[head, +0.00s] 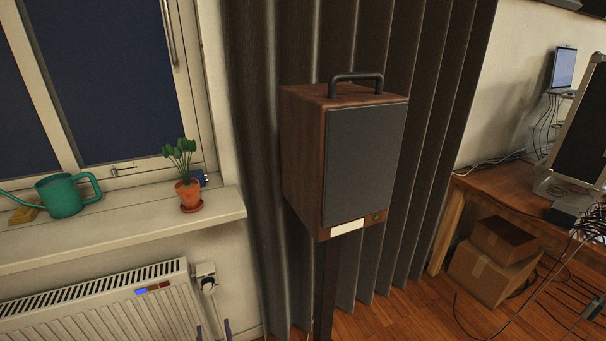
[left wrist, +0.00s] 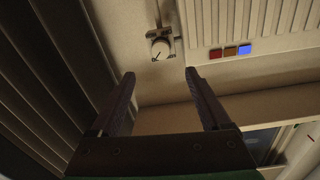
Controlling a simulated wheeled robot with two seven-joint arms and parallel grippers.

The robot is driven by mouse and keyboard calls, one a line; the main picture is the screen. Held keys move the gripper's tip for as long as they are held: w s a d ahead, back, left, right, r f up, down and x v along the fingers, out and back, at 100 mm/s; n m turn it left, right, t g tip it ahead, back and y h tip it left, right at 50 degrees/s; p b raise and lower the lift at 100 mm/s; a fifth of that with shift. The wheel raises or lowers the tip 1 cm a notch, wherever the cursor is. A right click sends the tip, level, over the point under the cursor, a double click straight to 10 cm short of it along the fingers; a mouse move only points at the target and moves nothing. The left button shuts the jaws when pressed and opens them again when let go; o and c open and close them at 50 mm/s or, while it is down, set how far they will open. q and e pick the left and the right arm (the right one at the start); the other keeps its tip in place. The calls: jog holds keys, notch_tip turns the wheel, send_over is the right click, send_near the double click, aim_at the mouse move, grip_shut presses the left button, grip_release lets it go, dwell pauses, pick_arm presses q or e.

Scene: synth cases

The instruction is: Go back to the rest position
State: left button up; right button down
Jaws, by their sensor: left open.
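My left gripper (head: 213,331) shows only by its fingertips at the bottom edge of the head view, in front of the wall between the radiator and the curtain. In the left wrist view my left gripper (left wrist: 159,76) has its two dark fingers wide apart with nothing between them. That view looks upside down, with the radiator valve knob (left wrist: 161,49) beyond the fingertips. My right gripper is in neither view.
A wooden speaker (head: 365,165) with a handle stands on a dark post before a grey curtain (head: 440,130). The windowsill (head: 120,232) holds a potted plant (head: 188,192) and green watering can (head: 68,194), above a radiator (head: 100,305). Boxes (head: 490,270) and cables lie at right.

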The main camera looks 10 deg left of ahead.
pick_arm(q)
jog(key=s+d+f+m+g+h+p, duration=0.1)
jog(key=s+d+f+m+g+h, duration=0.2)
jog(key=s+d+f+h, duration=0.4)
jog(key=s+d+f+m+g+h+p, duration=0.1)
jog(key=s+d+f+m+g+h, duration=0.15)
jog(key=s+f, duration=0.45)
jog(key=s+f+m+g, duration=0.1)
jog(key=s+f+g, duration=0.3)
jog(key=s, duration=0.6)
jog(key=s+f+m+g, duration=0.1)
jog(key=s+f+g, duration=0.3)
jog(key=s, duration=0.6)
jog(key=shift+s+f+m+h+p, duration=0.35)
jog(key=shift+s+f+h, duration=0.1)
jog(key=shift+f, duration=0.15)
jog(key=shift+d, duration=0.1)
